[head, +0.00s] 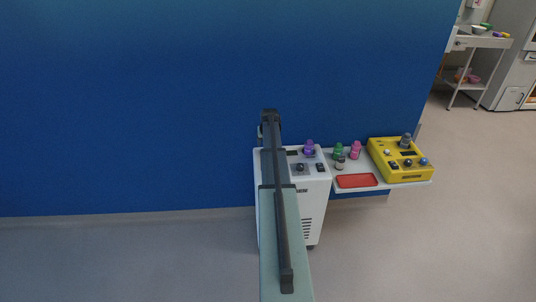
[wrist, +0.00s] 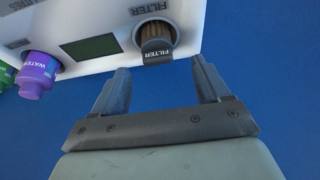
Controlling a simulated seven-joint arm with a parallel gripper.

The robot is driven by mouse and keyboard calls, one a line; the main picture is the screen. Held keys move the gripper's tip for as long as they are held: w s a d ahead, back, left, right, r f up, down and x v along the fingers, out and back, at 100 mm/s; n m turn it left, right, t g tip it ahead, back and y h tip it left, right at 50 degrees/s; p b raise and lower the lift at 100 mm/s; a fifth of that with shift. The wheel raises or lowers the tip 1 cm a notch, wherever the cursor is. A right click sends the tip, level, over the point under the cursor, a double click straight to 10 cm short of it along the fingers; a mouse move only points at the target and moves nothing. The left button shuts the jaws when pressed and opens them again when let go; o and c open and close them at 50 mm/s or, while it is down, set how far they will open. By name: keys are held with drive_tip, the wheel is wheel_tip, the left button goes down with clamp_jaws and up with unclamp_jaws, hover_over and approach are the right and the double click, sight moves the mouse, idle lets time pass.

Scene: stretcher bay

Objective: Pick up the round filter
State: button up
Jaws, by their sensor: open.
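The round filter (wrist: 157,45) shows in the wrist view at upper middle. It is a brown ribbed cylinder with a dark cap lettered FILTER, seated in a round socket on a white machine (wrist: 105,52). My gripper (wrist: 160,72) is open and empty. Its two fingers point toward the machine, one on each side of the line to the filter, with the filter's cap just beyond the tips and apart from them. In the head view I cannot make out the filter; my arm covers part of the white machine (head: 313,207).
A purple WATER bottle (wrist: 38,72) stands left of the filter, beside a green display (wrist: 89,47). In the head view, a side shelf (head: 341,184) holds a red tray (head: 357,181), small green and pink bottles and a yellow device (head: 401,171). A blue wall (head: 130,110) stands behind.

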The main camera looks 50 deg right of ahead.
drive_tip(key=shift+x, duration=3.05)
drive_tip(key=shift+s+d, duration=0.1)
drive_tip(key=shift+d, duration=0.05)
drive_tip(key=shift+c, duration=0.2)
drive_tip(key=c, duration=1)
drive_tip(key=shift+c, duration=0.2)
drive_tip(key=shift+r, duration=0.15)
